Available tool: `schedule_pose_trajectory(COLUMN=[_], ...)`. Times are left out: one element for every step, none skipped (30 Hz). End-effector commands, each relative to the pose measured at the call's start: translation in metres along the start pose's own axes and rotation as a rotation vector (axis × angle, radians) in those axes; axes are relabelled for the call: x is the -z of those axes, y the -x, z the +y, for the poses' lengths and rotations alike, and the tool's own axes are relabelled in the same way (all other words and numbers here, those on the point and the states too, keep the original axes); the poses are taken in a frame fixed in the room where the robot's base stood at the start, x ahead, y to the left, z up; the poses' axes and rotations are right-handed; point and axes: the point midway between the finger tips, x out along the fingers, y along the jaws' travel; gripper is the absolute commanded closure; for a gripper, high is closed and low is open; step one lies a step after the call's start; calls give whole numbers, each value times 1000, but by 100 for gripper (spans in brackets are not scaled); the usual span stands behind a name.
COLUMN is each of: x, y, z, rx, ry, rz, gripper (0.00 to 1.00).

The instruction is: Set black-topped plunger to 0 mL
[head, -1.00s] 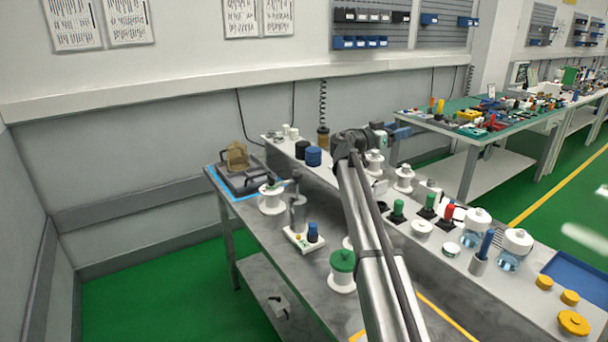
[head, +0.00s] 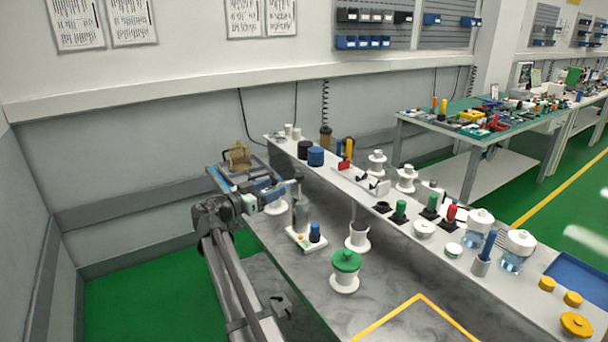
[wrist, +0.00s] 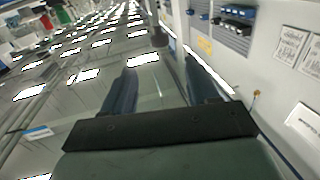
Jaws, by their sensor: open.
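A small white base with a blue knob (head: 314,232) and a grey post stands between my gripper and the dark-topped plunger. A raised white shelf (head: 405,215) with bottles and knobs runs behind. A yellow-taped area (head: 421,297) at the front is clear.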

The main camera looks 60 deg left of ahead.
Motion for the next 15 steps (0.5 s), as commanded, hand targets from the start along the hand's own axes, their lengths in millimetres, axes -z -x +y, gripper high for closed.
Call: schedule_pose_trajectory(x=[0,0,0,0,0,0,0,0,0,0,0,0,0,0,0], y=[-4,-7,-12,-16,-21,-27,-32,-37,-45,-50,-56,-62,-68,-73,-80], z=[0,0,-1,-1,-1,-1,-1,-1,-1,-1,-1,-1,-1,-1,-1], rx=[-1,-1,-2,-2,-2,-2,-2,-3,-2,-2,-2,-2,-2,-2,-2], ry=[1,2,1,1,1,1,1,1,1,1,1,1,1,1,1], rz=[0,0,0,0,0,0,0,0,0,0,0,0,0,0,0], gripper=[41,41,41,41,41,41,41,41,41,41,41,41,41,41,41])
